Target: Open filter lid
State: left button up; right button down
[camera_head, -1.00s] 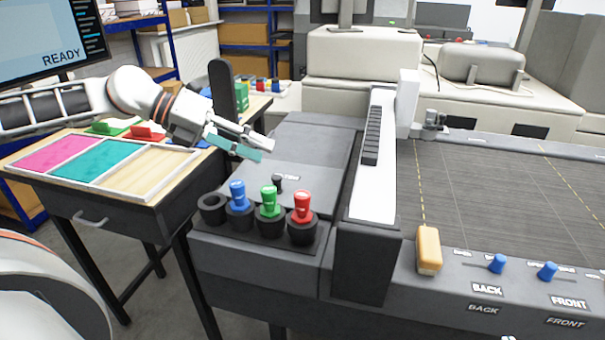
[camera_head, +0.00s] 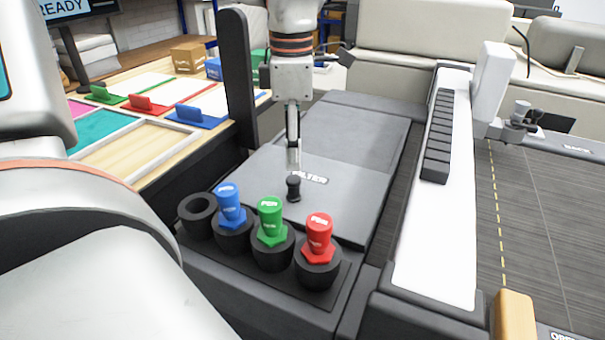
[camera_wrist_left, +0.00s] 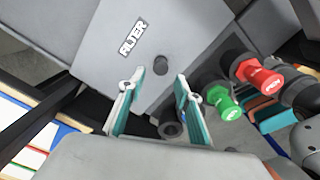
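The filter lid (camera_head: 250,180) is a flat dark grey panel with a "FILTER" label, lying closed on the machine. A small black knob (camera_head: 293,188) stands on it near the label; the wrist view also shows the lid (camera_wrist_left: 100,40) and knob (camera_wrist_left: 161,64). My left gripper (camera_head: 294,164) points down above the lid, just behind the knob in the head view. In the wrist view its teal-padded fingers (camera_wrist_left: 160,84) are apart and empty, with the knob ahead of the gap between them. My right gripper is not in view.
Blue (camera_head: 229,203), green (camera_head: 269,220) and red (camera_head: 319,237) pen tools stand in black holders in front of the lid, beside an empty holder (camera_head: 197,212). A dark upright post (camera_head: 238,75) rises left of the lid. A white gantry (camera_head: 436,220) stands right.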

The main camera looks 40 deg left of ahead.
aim_at(293, 178)
pick_arm(q)
notch_tip(293, 178, down, 7)
jog(key=shift+s+f+b, duration=0.1)
jog(key=shift+b, duration=0.2)
grip_shut()
